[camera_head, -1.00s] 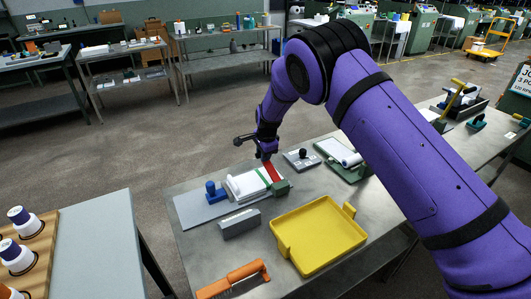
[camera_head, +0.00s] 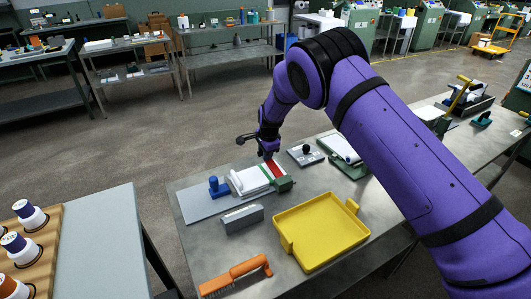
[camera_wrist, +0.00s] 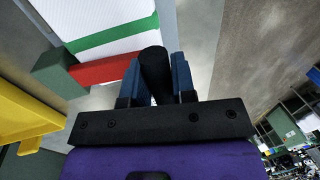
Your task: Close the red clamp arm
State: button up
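The red clamp arm (camera_head: 275,169) lies along the right end of a white strip with a green stripe (camera_head: 265,172), beside a green block (camera_head: 284,184). In the wrist view the red arm (camera_wrist: 103,70) runs from the green block toward my gripper and looks about level with the strip. My gripper (camera_head: 268,154) is at the arm's far end. In the wrist view its blue fingers (camera_wrist: 156,85) stand close on both sides of a black knob (camera_wrist: 155,68) at the arm's end and appear shut on it. The knob's lower part is hidden.
A yellow tray (camera_head: 320,234) stands in front. A grey block (camera_head: 242,218) and an orange-handled brush (camera_head: 236,275) lie nearer the front. A blue knob (camera_head: 217,186) is left of the strip. A small grey plate with a black knob (camera_head: 306,154) is to the right.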

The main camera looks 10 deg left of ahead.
aim_at(268, 163)
jog(key=o, duration=0.4)
jog(key=shift+c, duration=0.2)
jog(key=shift+r, duration=0.15)
jog(key=v, duration=1)
jog(key=shift+r, duration=0.25)
